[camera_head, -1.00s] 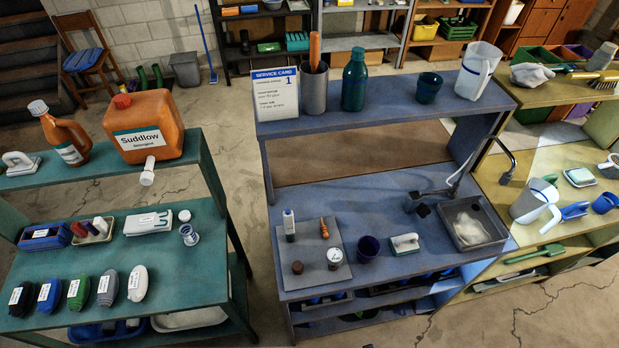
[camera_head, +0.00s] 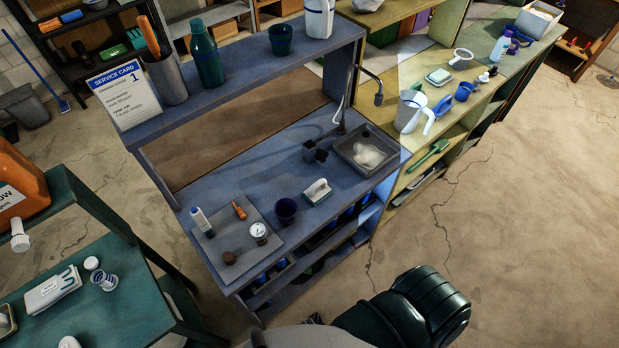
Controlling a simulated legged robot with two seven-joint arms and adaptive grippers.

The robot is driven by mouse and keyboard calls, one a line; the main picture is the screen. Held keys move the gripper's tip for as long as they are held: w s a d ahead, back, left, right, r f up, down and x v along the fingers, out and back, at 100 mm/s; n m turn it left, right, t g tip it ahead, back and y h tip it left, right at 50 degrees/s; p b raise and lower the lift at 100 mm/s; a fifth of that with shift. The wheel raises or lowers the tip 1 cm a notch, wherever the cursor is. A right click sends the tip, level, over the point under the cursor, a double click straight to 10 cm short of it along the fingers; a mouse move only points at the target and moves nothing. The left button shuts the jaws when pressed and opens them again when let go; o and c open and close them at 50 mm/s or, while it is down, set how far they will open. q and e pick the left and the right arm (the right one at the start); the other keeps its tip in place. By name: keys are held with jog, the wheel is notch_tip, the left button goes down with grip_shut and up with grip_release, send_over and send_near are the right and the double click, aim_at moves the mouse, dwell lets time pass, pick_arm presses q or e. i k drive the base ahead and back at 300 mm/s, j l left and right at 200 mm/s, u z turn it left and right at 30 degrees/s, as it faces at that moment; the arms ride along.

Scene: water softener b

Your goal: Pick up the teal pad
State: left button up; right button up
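I cannot tell for sure which thing is the teal pad. A small block with a pale top and a greenish lower edge (camera_head: 317,191) lies on the blue bench, right of a dark blue cup (camera_head: 286,210). A pale teal pad-like piece (camera_head: 439,75) lies in a small light dish on the yellow bench farther right. Both lie apart from me, and nothing holds them. Neither of my grippers shows. A dark glossy part of my own body is at the bottom.
The blue bench (camera_head: 245,180) holds a grey board (camera_head: 215,254) with small items, a sink (camera_head: 388,143) and a tall faucet (camera_head: 345,105). Its raised shelf carries a service card (camera_head: 124,95) and a green bottle (camera_head: 205,55). Open floor (camera_head: 530,210) lies at the right.

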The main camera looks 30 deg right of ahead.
aim_at(319, 191)
jog(key=z, duration=1.1)
jog(key=k, duration=0.1)
